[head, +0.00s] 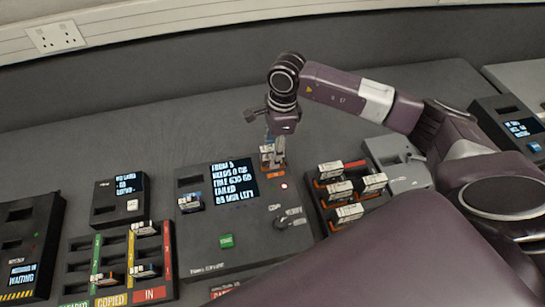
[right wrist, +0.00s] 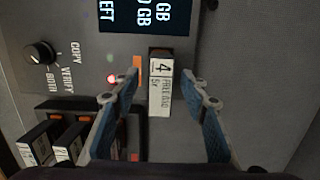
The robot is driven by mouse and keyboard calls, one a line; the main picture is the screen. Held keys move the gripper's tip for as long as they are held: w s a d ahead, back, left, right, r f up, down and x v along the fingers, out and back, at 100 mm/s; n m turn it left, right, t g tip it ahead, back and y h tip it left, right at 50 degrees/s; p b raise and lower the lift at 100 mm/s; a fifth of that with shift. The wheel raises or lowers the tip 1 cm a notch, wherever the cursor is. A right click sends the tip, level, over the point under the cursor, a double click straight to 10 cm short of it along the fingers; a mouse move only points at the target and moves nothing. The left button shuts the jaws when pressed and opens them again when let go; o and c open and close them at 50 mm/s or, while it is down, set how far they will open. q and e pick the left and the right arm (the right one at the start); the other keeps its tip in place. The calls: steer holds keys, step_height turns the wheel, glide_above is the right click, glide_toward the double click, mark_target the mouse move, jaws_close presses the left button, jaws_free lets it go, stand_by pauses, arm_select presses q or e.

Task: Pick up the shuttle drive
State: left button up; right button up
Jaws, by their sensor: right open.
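A drive with a white label (right wrist: 161,88) marked 4 and a line starting "FREE" stands in the right-hand slot of the copy dock (head: 238,235). It also shows in the head view (head: 267,158), partly hidden by my gripper. No label reads "shuttle". My right gripper (head: 274,140) is open directly over this drive. In the right wrist view its blue fingers (right wrist: 161,75) are spread on both sides of the drive, with a gap on each side. Another drive (head: 190,202) sits in the dock's left slot. My left gripper is not in view.
A rack with several drives (head: 346,213) stands right of the dock. A tray with coloured lanes (head: 113,297) holds several drives at left. The dock has a screen (head: 234,182), a green button (head: 226,240) and a knob (right wrist: 40,53). Bare tabletop (head: 150,150) lies behind.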

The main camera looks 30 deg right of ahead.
steer(key=c, duration=0.9)
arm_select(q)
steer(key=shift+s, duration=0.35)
arm_select(e)
jaws_close()
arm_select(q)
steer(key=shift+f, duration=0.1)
arm_select(e)
steer(key=shift+w+r, duration=0.1)
